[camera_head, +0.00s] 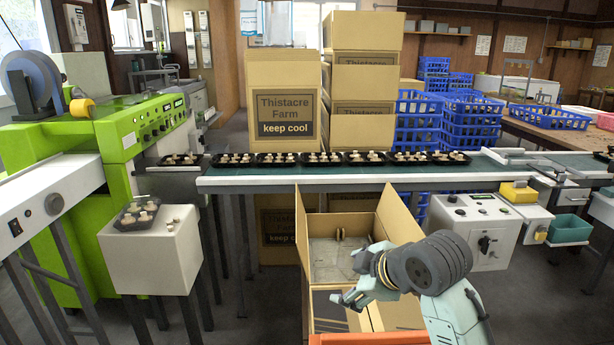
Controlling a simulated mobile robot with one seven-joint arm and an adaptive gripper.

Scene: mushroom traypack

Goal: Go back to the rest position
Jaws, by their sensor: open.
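My gripper (350,298) is in the lower middle of the head view, at the end of my arm, which comes in from the lower right. Its fingers point left and are apart, with nothing seen between them. It is over the near part of an open cardboard box (388,222) that stands in front of the conveyor. My gripper and arm hide part of the box's near right side.
Black mushroom trays (268,160) line the conveyor belt (300,174) behind the box. One tray (138,215) sits on a white stand (150,252) at left. A green machine (112,150) is far left; a control box (474,230) is right. An orange edge (370,339) lies below my gripper.

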